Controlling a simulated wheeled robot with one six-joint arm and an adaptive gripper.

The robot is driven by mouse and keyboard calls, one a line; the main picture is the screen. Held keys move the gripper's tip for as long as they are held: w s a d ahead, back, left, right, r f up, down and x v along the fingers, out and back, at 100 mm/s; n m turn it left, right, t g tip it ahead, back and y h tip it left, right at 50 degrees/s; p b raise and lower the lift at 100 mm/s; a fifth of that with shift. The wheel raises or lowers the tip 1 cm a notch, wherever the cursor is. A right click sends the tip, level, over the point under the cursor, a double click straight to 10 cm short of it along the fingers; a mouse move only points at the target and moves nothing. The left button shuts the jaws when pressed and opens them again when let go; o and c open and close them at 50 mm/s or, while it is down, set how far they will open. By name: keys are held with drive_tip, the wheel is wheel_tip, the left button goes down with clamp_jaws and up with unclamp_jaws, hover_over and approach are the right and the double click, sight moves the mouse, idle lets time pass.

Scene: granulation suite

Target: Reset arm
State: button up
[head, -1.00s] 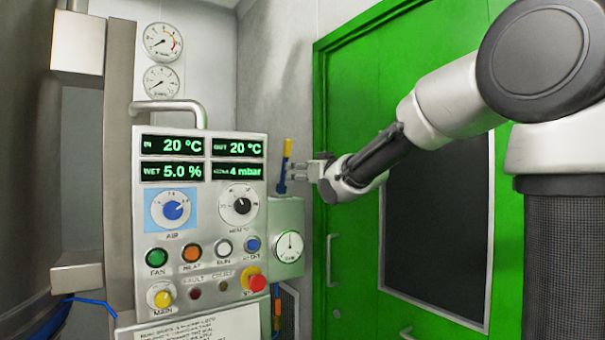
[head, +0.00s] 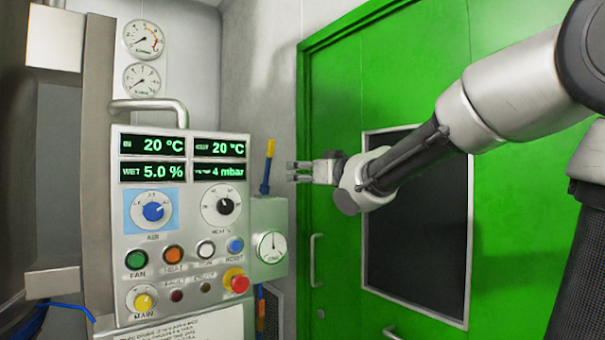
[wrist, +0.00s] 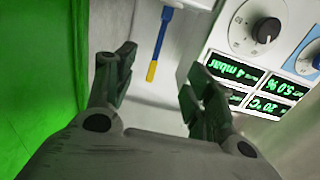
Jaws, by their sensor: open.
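My gripper (head: 298,172) is open and empty in the head view, held level in front of the green door's left edge and pointing left. It is to the right of the control panel and of a blue lever with a yellow tip (head: 268,166). In the wrist view my gripper (wrist: 158,88) shows two dark fingers spread apart. The lever (wrist: 158,45) appears between and beyond the fingers, apart from them, with its yellow end toward me.
The control panel (head: 180,225) has lit displays, knobs, coloured buttons and a red stop button (head: 236,281). A gauge box (head: 270,215) sits at its right side. A green door (head: 340,100) with a dark window and handle (head: 316,260) stands behind my arm. Two gauges (head: 144,40) hang above.

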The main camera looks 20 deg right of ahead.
drive_tip(key=s+d+f+m+g+h, duration=0.1)
drive_tip(key=s+d+f+g+h, duration=0.25)
drive_tip(key=f, duration=0.45)
drive_tip(key=s+d+f+m+g+h, duration=0.1)
drive_tip(key=s+d+f+g+h, duration=0.1)
drive_tip(key=d+f, duration=0.35)
drive_tip(key=s+d+f+g, duration=0.1)
drive_tip(key=s+f+g, duration=0.2)
drive_tip(key=s, duration=0.9)
drive_tip(key=s+f+m+g, duration=0.1)
drive_tip(key=s+f+g, duration=0.3)
drive_tip(key=s+f, duration=0.5)
drive_tip(key=s, duration=0.4)
drive_tip(key=shift+s+d+f+m, duration=0.3)
drive_tip(key=shift+d+f, duration=0.05)
drive_tip(key=shift+g, duration=0.25)
drive_tip(key=shift+c, duration=0.4)
